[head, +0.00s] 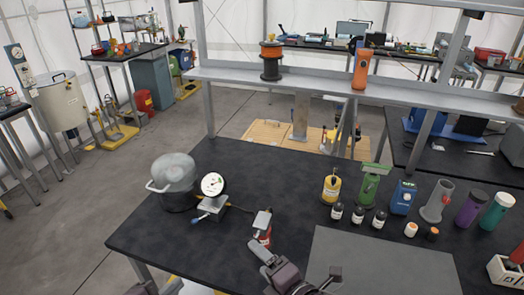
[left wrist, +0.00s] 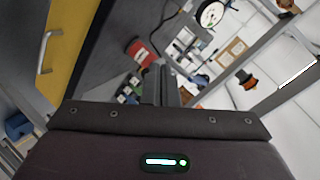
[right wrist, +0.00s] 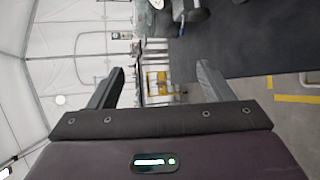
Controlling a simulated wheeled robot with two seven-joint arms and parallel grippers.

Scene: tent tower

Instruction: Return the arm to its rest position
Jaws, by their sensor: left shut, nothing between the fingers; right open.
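My left gripper (head: 262,250) is at the bottom middle of the head view, over the front of the dark workbench (head: 215,258), close to the red can (head: 264,237). In the left wrist view its fingers (left wrist: 160,76) are together with nothing between them. In the right wrist view my right gripper (right wrist: 160,72) has its fingers wide apart and empty. A yellow stand (right wrist: 160,85) shows in the background between those fingers. I cannot clearly make out the right gripper in the head view.
A grey pot (head: 172,172) and a round dial (head: 213,184) stand on the bench's left half. Several bottles and containers, including a yellow one (head: 331,189), stand on the right. A raised shelf (head: 310,83) crosses behind. The bench's middle is largely clear.

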